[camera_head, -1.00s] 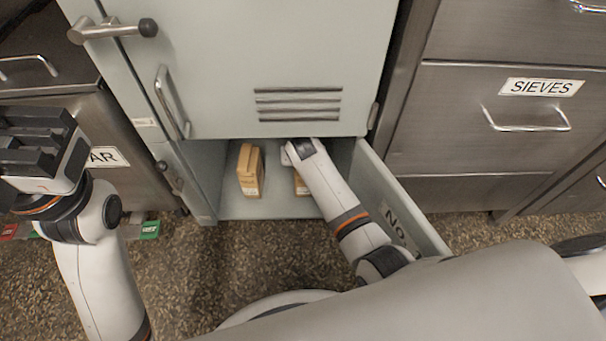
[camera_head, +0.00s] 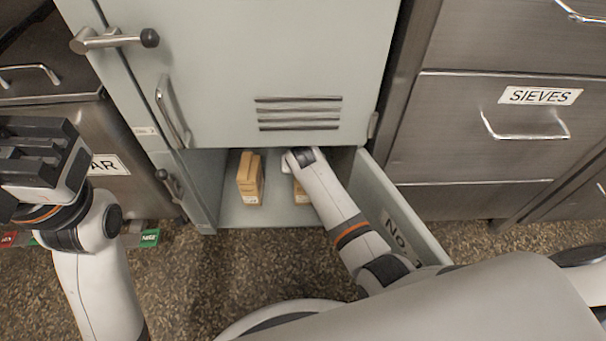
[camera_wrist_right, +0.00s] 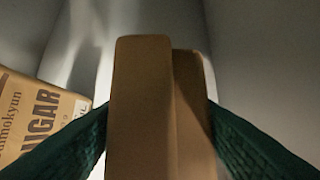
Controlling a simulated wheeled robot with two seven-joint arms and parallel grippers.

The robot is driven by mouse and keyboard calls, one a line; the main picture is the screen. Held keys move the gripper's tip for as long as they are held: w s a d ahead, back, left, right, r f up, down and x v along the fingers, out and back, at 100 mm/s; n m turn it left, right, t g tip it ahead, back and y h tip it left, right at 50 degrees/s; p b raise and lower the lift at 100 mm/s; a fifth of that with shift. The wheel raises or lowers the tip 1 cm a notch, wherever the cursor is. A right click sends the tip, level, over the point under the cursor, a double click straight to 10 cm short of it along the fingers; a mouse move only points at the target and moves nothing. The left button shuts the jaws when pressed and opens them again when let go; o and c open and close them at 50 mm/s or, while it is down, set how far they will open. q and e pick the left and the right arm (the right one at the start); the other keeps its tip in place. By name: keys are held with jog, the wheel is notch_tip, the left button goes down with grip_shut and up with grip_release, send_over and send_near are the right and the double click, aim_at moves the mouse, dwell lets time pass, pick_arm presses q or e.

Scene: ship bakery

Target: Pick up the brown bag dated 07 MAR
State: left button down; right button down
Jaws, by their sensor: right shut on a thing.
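My right arm reaches into the open lower compartment of the pale green cabinet. In the right wrist view my right gripper (camera_wrist_right: 160,140) is shut on a brown bag (camera_wrist_right: 140,105), with one green-padded finger on each side. This bag shows only in part in the head view (camera_head: 299,192), beside my forearm; no date on it can be read. A second brown bag (camera_head: 250,178) stands to its left, and in the wrist view (camera_wrist_right: 40,115) its print reads "SUGAR". My left gripper (camera_head: 40,160) is raised at the left, away from the bags; its fingers are partly cut off.
The open lower door (camera_head: 395,215), marked "No", stands right of my forearm. The upper cabinet door (camera_head: 240,70) is closed above the compartment. Steel drawers labelled "SIEVES" (camera_head: 540,96) stand at the right. Red and green items (camera_head: 149,238) lie on the floor at left.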

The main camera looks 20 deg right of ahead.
jog(key=shift+r, duration=0.25)
